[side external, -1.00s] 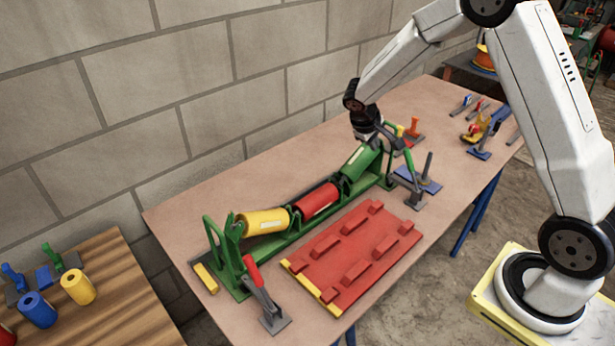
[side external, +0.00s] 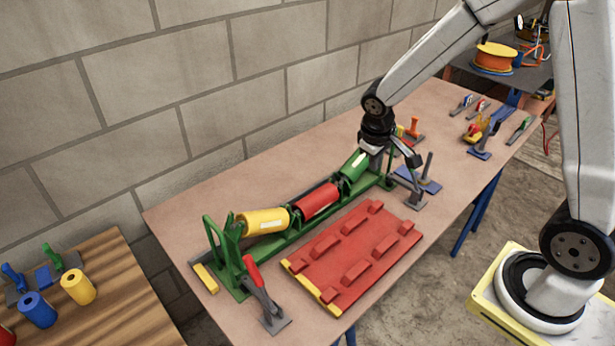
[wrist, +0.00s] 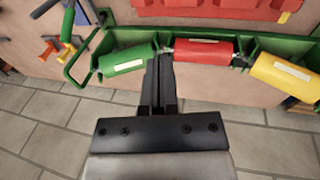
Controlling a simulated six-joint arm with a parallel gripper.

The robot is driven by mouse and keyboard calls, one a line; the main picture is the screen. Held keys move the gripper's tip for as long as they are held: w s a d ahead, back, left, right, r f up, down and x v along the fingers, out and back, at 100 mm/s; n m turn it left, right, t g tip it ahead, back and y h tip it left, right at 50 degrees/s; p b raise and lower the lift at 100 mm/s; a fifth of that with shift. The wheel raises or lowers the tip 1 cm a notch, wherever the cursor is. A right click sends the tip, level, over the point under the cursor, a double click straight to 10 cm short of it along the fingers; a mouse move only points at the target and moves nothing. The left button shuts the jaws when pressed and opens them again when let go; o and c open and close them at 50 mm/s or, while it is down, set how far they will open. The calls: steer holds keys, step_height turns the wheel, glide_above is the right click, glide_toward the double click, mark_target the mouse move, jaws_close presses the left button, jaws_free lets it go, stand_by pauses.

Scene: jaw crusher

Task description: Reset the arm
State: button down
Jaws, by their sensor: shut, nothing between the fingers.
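My gripper (wrist: 160,72) is shut and empty. In the wrist view its fingertips are together over the gap between the green roller and the red roller; I cannot tell whether they touch anything. In the side view my gripper (side external: 374,150) is at the far end of the green frame (side external: 268,258), by the green roller (side external: 353,165), and hides part of it. The red roller (side external: 316,201) and the yellow roller (side external: 263,221) lie in the same frame. They also show in the wrist view, the red roller (wrist: 203,51) and the yellow roller (wrist: 285,75).
A red ribbed plate (side external: 350,255) lies in front of the frame. A red-handled clamp (side external: 266,300) stands at the near end. Hand tools (side external: 480,135) lie at the table's far right. A block wall (side external: 180,90) runs close behind. A wooden bench (side external: 125,290) stands at left.

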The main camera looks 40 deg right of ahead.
steer(key=s+a+r+t+y, duration=0.1)
steer(key=s+a+y, duration=0.1)
steer(key=s+a, duration=0.5)
steer(key=s, duration=0.3)
steer(key=shift+a+t+y, duration=0.2)
steer(key=shift+t+y, duration=0.1)
